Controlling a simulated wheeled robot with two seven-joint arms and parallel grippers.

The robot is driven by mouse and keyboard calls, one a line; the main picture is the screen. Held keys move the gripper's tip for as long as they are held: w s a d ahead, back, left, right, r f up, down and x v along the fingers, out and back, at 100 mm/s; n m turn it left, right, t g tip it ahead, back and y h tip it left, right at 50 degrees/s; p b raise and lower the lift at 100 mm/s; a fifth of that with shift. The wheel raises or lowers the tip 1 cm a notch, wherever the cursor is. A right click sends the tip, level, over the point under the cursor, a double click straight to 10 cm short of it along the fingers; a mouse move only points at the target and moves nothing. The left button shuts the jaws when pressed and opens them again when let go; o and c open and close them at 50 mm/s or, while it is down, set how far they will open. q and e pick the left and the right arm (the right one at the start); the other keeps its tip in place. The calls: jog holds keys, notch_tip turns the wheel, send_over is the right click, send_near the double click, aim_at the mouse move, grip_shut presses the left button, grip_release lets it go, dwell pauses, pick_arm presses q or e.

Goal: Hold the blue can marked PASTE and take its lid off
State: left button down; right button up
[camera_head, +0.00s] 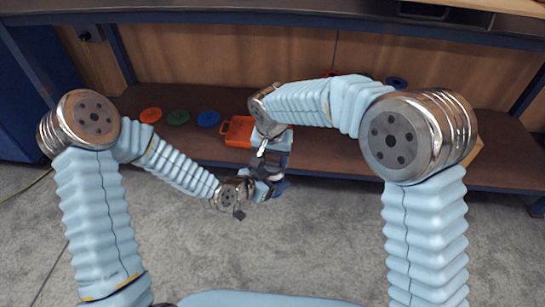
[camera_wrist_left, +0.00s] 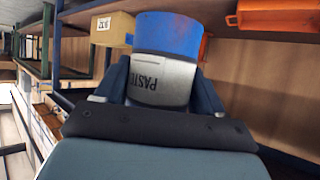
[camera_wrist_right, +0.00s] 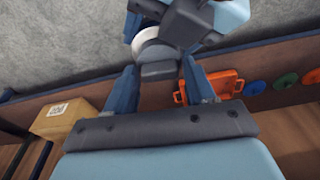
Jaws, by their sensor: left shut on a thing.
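The blue can marked PASTE (camera_wrist_left: 165,75) is between the fingers of my left gripper (camera_wrist_left: 160,78), which is shut on it. Its pale label reads upside down in the left wrist view, with a blue band at the picture's upper end. In the head view a blue part of the can (camera_head: 280,187) shows below the grippers. The arms partly hide the can in the head view.
A low brown shelf (camera_head: 330,150) runs behind the grippers. On it are an orange case (camera_head: 238,132) and orange (camera_head: 151,115), green (camera_head: 178,117) and blue (camera_head: 208,119) discs. A labelled cardboard box (camera_wrist_right: 62,120) also stands there. Grey floor lies open in front.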

jog(key=shift+a, duration=0.15)
jog(key=c, duration=0.4)
jog(key=shift+c, duration=0.6)
jog(key=shift+r, duration=0.15)
jog(key=shift+r, duration=1)
